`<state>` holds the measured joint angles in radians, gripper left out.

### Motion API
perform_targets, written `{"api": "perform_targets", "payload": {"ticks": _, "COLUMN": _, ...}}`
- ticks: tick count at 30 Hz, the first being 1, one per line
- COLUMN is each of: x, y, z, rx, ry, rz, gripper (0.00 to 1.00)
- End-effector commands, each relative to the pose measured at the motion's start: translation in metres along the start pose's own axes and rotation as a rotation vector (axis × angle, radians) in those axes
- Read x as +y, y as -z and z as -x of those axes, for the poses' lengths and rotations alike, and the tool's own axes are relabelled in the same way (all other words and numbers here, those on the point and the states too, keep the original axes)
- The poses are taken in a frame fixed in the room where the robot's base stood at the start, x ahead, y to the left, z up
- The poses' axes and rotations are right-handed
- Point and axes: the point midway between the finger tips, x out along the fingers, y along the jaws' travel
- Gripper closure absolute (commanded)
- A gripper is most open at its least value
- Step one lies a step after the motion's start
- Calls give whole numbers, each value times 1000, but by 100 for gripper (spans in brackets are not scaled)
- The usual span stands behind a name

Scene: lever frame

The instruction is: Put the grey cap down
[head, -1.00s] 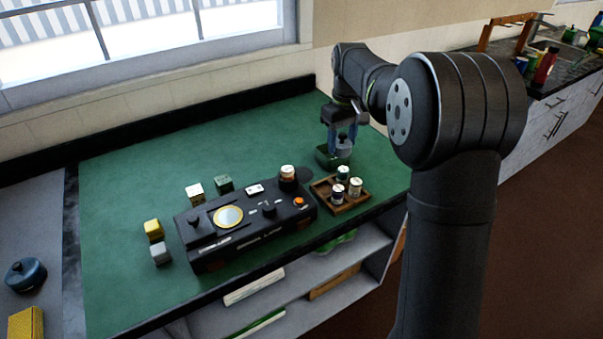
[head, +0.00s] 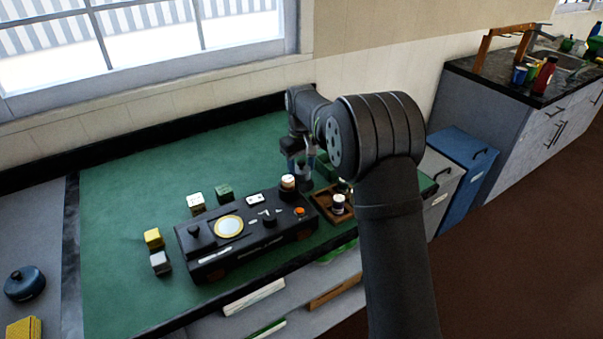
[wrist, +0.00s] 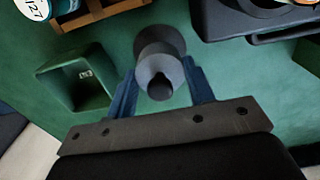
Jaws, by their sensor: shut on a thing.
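My gripper (wrist: 162,78) is shut on the grey cap (wrist: 158,45), with its blue fingers on either side and the cap's dark knob towards the wrist camera. In the head view my gripper (head: 302,160) holds the cap low over the green mat, behind the right end of the black lever frame (head: 215,262). I cannot tell whether the cap touches the mat. A green open box (wrist: 68,92) stands to the left of the cap in the wrist view, apart from it.
A wooden tray (wrist: 105,10) with small jars lies near the box. The lever frame's edge (wrist: 265,32) is at the upper right of the wrist view. Several small blocks stand left of and behind the frame. The green mat (head: 130,195) has free room at the back left.

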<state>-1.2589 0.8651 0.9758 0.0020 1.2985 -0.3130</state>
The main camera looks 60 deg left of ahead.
Motion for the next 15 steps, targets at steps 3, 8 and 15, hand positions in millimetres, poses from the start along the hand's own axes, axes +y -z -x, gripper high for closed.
{"api": "perform_targets", "payload": {"ticks": 3, "x": 0, "y": -1, "z": -21, "rx": -5, "ry": 1, "rz": 0, "gripper": 73}}
{"api": "perform_targets", "payload": {"ticks": 8, "x": 0, "y": 0, "z": -27, "rx": 0, "ry": 0, "rz": 0, "gripper": 73}}
{"api": "perform_targets", "payload": {"ticks": 15, "x": 0, "y": -1, "z": -29, "rx": -2, "ry": 0, "rz": 0, "gripper": 73}}
